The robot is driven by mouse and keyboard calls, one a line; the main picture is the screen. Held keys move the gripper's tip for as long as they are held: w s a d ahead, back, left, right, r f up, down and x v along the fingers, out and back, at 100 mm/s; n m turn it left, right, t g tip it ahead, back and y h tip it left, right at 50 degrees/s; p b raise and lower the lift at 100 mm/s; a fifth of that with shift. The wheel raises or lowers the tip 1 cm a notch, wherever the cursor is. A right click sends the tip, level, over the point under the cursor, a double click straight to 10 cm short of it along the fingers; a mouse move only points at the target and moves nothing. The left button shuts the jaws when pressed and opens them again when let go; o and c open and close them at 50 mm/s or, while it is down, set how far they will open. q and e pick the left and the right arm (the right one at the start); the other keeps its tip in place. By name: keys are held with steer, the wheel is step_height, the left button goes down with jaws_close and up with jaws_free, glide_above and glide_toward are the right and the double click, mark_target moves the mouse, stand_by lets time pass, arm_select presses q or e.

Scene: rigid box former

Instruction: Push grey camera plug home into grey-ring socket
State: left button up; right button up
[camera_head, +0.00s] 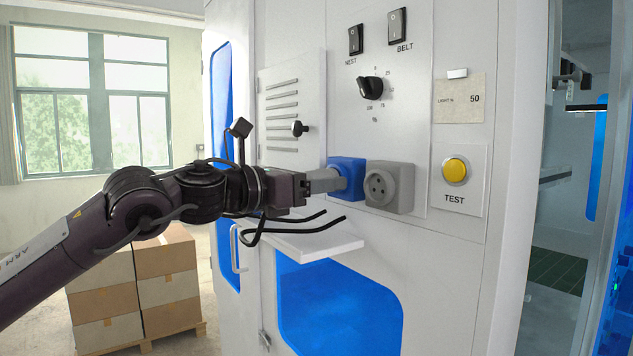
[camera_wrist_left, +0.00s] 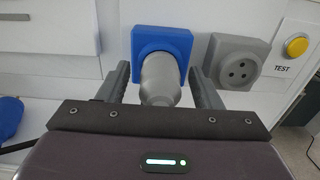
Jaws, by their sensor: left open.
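A grey plug (camera_wrist_left: 160,82) sits at the blue socket (camera_wrist_left: 161,40), its round body standing out from the blue face. The blue socket shows in the head view too (camera_head: 350,176). The grey-ring socket (camera_head: 389,187) is just to its right, empty, with its pin holes showing; it also shows in the wrist view (camera_wrist_left: 238,62). My left gripper (camera_wrist_left: 158,72) is open, with one finger on each side of the plug and a gap visible on both sides. In the head view my left gripper (camera_head: 325,181) largely hides the plug. My right gripper is not in view.
A white shelf (camera_head: 318,246) juts out below the sockets, with two black curved rods above it. The yellow TEST button (camera_head: 455,170) is right of the grey socket. A black dial (camera_head: 371,87) and two switches are above. Stacked boxes (camera_head: 165,290) stand at left.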

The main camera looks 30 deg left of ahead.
arm_select(q)
jaws_close()
steer(key=shift+s+a+f+b, duration=0.1)
steer(key=shift+s+b, duration=0.2)
steer(key=shift+b, duration=0.45)
steer(key=shift+b+v, duration=0.5)
steer(key=shift+v, duration=0.5)
steer(key=shift+s+a+b, duration=0.15)
steer(key=shift+s+b, duration=0.2)
steer(key=shift+b, duration=0.3)
steer(key=b+v, duration=0.2)
steer(key=shift+s+a, duration=0.15)
steer(key=shift+s, duration=0.1)
